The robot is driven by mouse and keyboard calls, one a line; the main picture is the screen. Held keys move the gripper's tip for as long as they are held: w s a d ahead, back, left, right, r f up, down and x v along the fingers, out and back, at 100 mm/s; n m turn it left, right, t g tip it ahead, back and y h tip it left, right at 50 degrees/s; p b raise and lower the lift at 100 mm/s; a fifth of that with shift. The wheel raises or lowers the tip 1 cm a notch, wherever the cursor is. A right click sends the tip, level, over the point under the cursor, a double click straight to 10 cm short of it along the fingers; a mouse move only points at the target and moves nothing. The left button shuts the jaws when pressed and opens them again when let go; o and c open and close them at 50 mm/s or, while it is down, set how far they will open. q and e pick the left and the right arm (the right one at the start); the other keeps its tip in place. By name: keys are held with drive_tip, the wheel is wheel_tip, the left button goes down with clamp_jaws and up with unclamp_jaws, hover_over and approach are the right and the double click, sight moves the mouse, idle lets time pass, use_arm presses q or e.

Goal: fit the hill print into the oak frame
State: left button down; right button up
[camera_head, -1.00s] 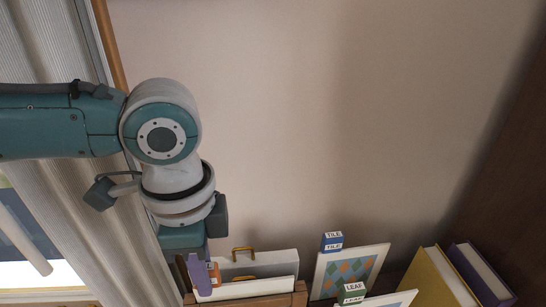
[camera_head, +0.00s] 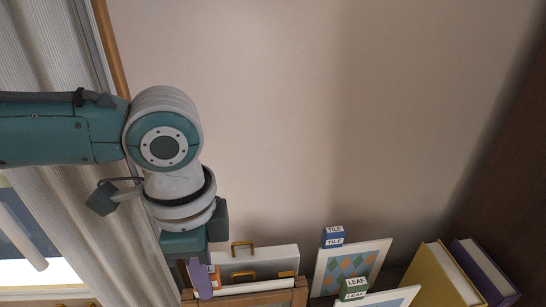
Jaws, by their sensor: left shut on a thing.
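My left gripper (camera_head: 198,277) points down at the bottom of the view, with a purple finger pad showing. It is shut at the left end of a thin white-edged panel (camera_head: 262,285) with an orange tab (camera_head: 214,276); I take this for the hill print, though the tab's lettering is too small to read and its face is hidden. A brown wooden frame (camera_head: 258,299), seemingly the oak frame, stands right at the panel's near side. Only its top part shows; the bottom edge of the picture cuts it off, so I cannot tell how deep the panel sits in it.
Behind the panel stands a white case or board (camera_head: 262,257) with brass handles. To the right are a TILE print (camera_head: 350,263) with a blue tab, a LEAF print (camera_head: 388,298) with a green tab, and yellow (camera_head: 437,275) and purple (camera_head: 482,270) books. The wall above is bare.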

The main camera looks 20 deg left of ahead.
use_arm(q)
drive_tip(key=shift+f+b, duration=0.5)
drive_tip(key=shift+f, duration=0.3)
drive_tip(key=c, duration=0.7)
unclamp_jaws()
drive_tip(key=shift+c, duration=0.2)
drive_tip(key=shift+r, duration=0.1)
wheel_tip(320, 180, up, 6)
drive_tip(key=p, duration=0.6)
drive_tip(key=shift+p, duration=0.35)
